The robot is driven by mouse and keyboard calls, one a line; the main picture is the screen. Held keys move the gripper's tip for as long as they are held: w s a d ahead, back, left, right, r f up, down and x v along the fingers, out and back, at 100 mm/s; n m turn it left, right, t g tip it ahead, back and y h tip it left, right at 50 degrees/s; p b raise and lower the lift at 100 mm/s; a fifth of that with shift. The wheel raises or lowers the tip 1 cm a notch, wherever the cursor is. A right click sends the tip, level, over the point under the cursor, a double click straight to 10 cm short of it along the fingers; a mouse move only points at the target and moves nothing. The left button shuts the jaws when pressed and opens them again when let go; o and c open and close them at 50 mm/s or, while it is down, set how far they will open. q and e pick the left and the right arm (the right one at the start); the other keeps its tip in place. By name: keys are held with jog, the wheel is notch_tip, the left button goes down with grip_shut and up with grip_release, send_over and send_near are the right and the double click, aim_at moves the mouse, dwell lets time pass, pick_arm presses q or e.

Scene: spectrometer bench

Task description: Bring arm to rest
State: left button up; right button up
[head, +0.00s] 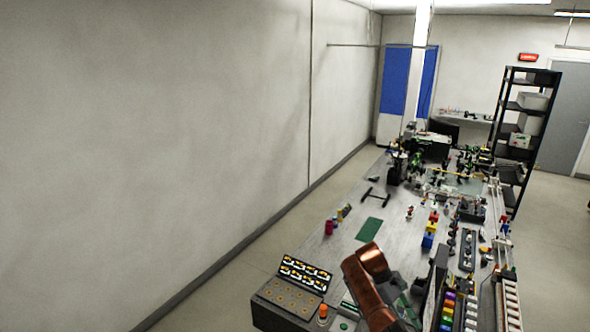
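A copper-coloured link of my arm rises from the bottom edge in the head view, over the near part of the long grey bench (343,238). It bends at the top, above the bench. I cannot tell from this view which arm it is. No gripper fingers can be made out, and nothing is seen held. My other arm does not show.
A black-and-yellow panel box (305,272) and an orange-topped item (323,312) sit at the bench's near left. A green mat (369,229) and pink cylinder (329,227) lie beyond. Racks of coloured items (447,308) crowd the right; a dark shelf (521,130) stands behind.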

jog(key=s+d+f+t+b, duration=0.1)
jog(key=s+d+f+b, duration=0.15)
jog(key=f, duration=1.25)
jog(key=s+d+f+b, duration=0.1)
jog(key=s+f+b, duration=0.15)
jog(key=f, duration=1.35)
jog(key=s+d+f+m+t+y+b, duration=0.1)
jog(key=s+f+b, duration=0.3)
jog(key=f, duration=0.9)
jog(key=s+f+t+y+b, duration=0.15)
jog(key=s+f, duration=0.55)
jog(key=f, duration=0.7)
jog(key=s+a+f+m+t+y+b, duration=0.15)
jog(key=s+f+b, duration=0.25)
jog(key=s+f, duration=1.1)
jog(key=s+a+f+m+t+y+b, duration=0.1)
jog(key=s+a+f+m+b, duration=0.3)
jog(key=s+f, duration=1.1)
pick_arm(q)
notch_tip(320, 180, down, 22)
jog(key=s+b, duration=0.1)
jog(key=b, duration=0.2)
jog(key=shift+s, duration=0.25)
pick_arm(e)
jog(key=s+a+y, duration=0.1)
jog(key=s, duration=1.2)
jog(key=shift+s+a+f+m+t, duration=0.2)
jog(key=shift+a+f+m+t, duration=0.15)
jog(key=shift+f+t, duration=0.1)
